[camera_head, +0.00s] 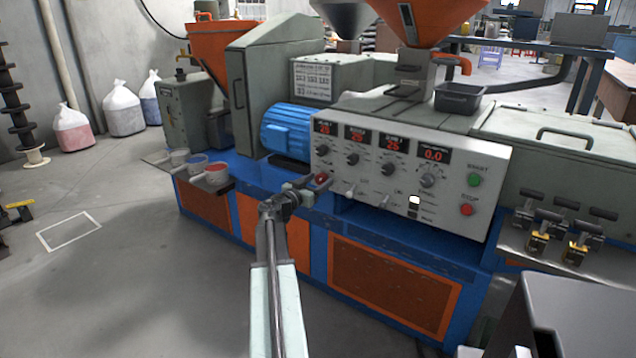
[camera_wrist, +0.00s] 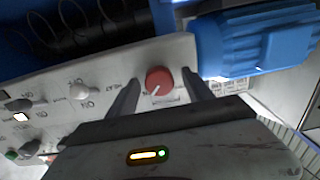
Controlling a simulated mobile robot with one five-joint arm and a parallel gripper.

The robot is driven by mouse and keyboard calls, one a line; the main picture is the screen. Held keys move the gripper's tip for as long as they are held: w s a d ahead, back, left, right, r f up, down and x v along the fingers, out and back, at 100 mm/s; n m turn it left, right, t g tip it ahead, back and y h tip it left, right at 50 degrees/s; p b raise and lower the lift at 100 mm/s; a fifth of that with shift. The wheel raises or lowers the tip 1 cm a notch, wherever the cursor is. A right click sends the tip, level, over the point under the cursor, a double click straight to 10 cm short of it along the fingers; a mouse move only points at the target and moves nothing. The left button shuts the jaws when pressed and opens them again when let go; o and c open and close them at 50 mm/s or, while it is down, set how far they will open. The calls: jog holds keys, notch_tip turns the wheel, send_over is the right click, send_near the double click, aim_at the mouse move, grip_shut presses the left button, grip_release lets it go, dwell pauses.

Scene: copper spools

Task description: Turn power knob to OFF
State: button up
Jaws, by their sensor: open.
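The red power knob (camera_head: 321,178) is at the lower left corner of the white control panel (camera_head: 470,156). In the wrist view the red knob (camera_wrist: 160,80) shows a white pointer line slanting to the lower left; its label is too small to read. My gripper (camera_head: 311,184) is at the knob in the head view. In the wrist view my open gripper (camera_wrist: 162,84) has one dark finger on each side of the knob. I cannot tell whether either finger touches it. The head view partly hides the knob behind my gripper.
White and black knobs and red displays (camera_head: 433,155) fill the panel. A green button (camera_head: 474,180) and a red button (camera_head: 467,210) are at its right. A blue motor (camera_head: 287,130) stands close left of the panel. Small cups (camera_head: 216,173) sit on a ledge farther left.

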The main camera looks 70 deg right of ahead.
grip_shut()
jog(key=shift+n, duration=0.3)
jog(key=n, duration=0.3)
jog(key=shift+n, duration=0.4)
jog(key=n, duration=0.4)
jog(key=shift+n, duration=0.3)
jog(key=n, duration=0.4)
jog(key=shift+n, duration=2.4)
jog(key=shift+s, duration=0.1)
